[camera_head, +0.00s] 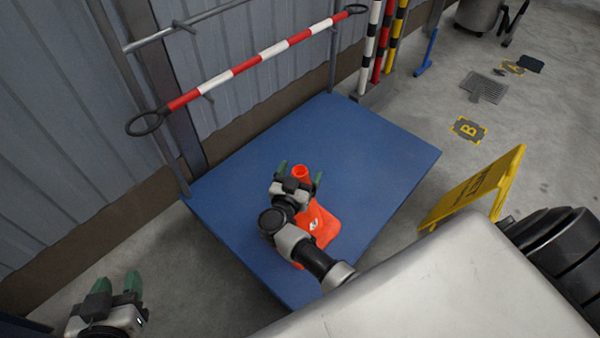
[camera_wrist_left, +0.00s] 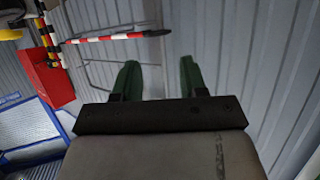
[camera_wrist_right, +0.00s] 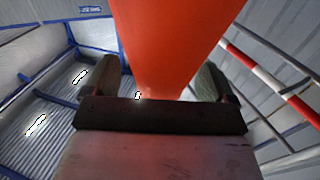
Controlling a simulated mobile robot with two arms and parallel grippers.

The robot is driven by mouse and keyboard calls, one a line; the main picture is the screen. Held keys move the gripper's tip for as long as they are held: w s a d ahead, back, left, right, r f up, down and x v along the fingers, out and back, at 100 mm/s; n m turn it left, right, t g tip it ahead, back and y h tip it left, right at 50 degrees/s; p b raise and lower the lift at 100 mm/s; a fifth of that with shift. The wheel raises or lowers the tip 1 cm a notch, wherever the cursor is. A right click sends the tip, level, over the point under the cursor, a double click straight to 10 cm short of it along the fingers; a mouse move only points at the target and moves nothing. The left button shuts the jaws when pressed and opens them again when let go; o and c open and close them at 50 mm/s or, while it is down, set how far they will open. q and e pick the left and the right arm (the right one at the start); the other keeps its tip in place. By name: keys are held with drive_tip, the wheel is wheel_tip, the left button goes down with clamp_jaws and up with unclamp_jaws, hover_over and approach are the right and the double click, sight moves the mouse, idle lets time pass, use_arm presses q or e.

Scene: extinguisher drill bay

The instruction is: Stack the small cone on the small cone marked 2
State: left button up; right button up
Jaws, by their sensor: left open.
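An orange cone (camera_head: 325,232) stands on the blue table, with its open top (camera_head: 301,172) facing up. A white mark shows on its lower part; I cannot read it. My right arm hides its middle, so I cannot tell whether it is one cone or two stacked. My right gripper (camera_head: 300,175) is around the upper part of the orange, fingers spread on either side. In the right wrist view the orange cone (camera_wrist_right: 170,45) fills the space between the fingers, with a gap at the left finger. My left gripper (camera_head: 118,284) is open and empty, off the table's left side.
The blue table (camera_head: 385,150) is clear at its back and right. A red-and-white bar (camera_head: 250,62) runs along the wall behind it. Striped posts (camera_head: 380,45) stand at the back. A yellow floor sign (camera_head: 475,190) stands close to the table's right edge.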

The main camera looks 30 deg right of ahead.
drive_tip(key=shift+f, duration=0.1)
use_arm(q)
drive_tip(key=s+a+f+g+y+p, duration=0.1)
drive_tip(key=s+a+f+g+p, duration=0.1)
drive_tip(key=s+f+g, duration=0.3)
drive_tip(key=shift+s+a+g+y, duration=0.3)
drive_tip(key=shift+s+g+y, duration=0.1)
drive_tip(key=shift+s+g, duration=0.3)
use_arm(e)
drive_tip(key=v, duration=1)
drive_tip(key=shift+s+a, duration=0.25)
drive_tip(key=shift+a, duration=0.1)
